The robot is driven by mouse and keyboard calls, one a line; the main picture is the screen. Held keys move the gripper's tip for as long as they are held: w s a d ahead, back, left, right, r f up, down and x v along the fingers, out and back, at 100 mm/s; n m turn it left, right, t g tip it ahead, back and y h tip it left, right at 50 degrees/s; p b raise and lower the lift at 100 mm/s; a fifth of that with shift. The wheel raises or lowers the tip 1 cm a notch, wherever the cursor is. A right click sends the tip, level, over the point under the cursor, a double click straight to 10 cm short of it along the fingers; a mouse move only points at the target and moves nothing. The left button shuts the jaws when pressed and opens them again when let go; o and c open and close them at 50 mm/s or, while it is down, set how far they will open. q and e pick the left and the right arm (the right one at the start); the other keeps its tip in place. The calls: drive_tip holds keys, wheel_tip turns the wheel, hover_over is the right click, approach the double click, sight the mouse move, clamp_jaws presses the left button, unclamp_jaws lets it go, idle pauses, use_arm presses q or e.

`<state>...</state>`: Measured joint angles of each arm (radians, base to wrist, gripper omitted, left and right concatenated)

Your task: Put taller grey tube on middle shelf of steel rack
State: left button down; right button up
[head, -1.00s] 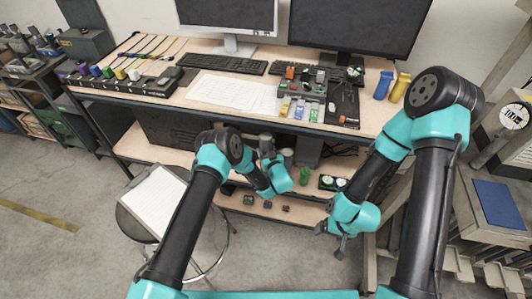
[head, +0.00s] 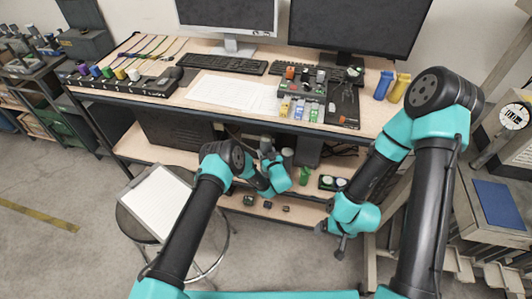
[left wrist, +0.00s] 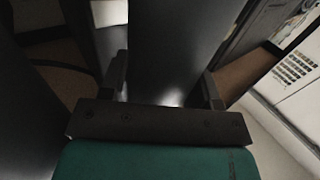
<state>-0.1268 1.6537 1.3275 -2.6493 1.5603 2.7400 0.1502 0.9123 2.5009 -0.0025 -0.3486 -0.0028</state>
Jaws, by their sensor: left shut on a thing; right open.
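The steel rack is a dark-framed bench with a wooden top (head: 215,60), a middle shelf (head: 135,143) and a low shelf (head: 310,218). A grey tube (head: 287,154) stands just right of that gripper. I cannot tell whether the held tube touches the shelf. My right gripper (head: 341,248) hangs open and empty before the rack's right part.
A green object (head: 304,175) and a dark box with white round tops (head: 332,183) are right of the left gripper. A black case (head: 175,135) is to its left. A stool with a clipboard (head: 157,202) stands in front. Small blocks (head: 267,204) lie on the low shelf.

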use_arm(q)
drive_tip(key=shift+f, duration=0.1)
idle(0.3)
drive_tip(key=c, duration=0.6)
unclamp_jaws()
drive_tip(key=v, duration=1.2)
